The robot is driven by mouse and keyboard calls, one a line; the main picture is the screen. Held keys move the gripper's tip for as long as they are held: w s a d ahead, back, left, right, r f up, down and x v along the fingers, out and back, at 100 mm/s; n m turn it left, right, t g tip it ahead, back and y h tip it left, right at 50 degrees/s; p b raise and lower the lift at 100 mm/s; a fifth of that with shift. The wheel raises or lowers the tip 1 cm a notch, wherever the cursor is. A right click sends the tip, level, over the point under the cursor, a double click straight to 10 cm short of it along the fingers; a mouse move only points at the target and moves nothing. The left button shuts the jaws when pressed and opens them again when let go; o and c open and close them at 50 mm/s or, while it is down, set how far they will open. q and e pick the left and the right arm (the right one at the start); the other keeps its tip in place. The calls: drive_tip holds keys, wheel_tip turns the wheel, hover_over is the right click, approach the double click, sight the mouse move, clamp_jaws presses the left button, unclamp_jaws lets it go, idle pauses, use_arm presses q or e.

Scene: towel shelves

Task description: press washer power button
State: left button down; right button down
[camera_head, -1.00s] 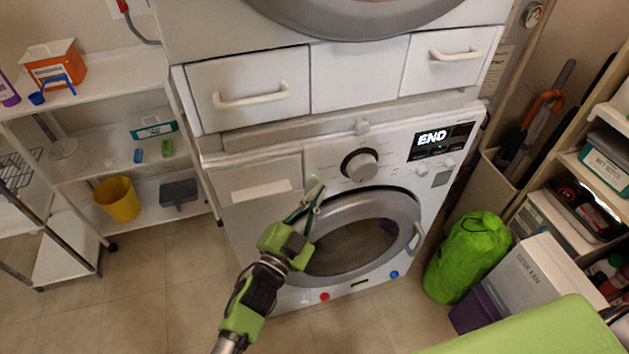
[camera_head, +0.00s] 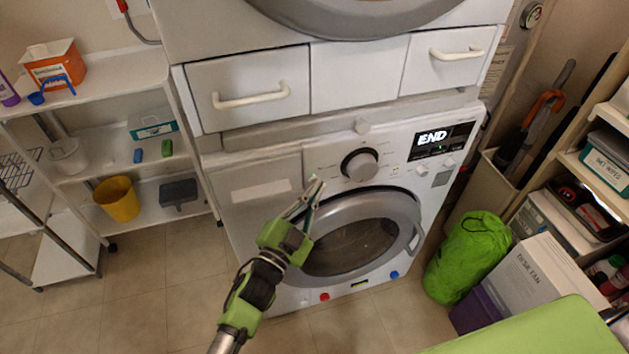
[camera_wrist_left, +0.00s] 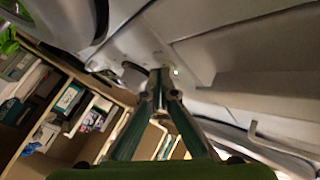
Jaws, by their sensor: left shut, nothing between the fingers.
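The white washer (camera_head: 260,210) stands in the middle of the head view, with a round glass door, a dark knob (camera_head: 360,165) and a lit display (camera_head: 436,139) reading "END". My left gripper (camera_head: 317,184) is shut and empty. Its fingertips are at the control panel, left of the knob and above the door's upper left rim. In the left wrist view the fingertips (camera_wrist_left: 160,75) are close to the panel, beside a small green light (camera_wrist_left: 176,71). The fingers partly cover this spot in the head view. I cannot tell whether they touch the panel.
Another machine with drawers (camera_head: 250,93) sits above the washer. A white shelf (camera_head: 110,75) stands left, with a yellow bucket (camera_head: 117,199). The floor (camera_head: 140,300) at front left is clear.

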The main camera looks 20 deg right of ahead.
use_arm(q)
drive_tip(key=shift+w, duration=0.15)
drive_tip(key=shift+s, duration=0.65)
drive_tip(key=s+p, duration=0.2)
drive_tip(key=s, duration=0.4)
drive_tip(key=shift+d, duration=0.15)
idle(0.5)
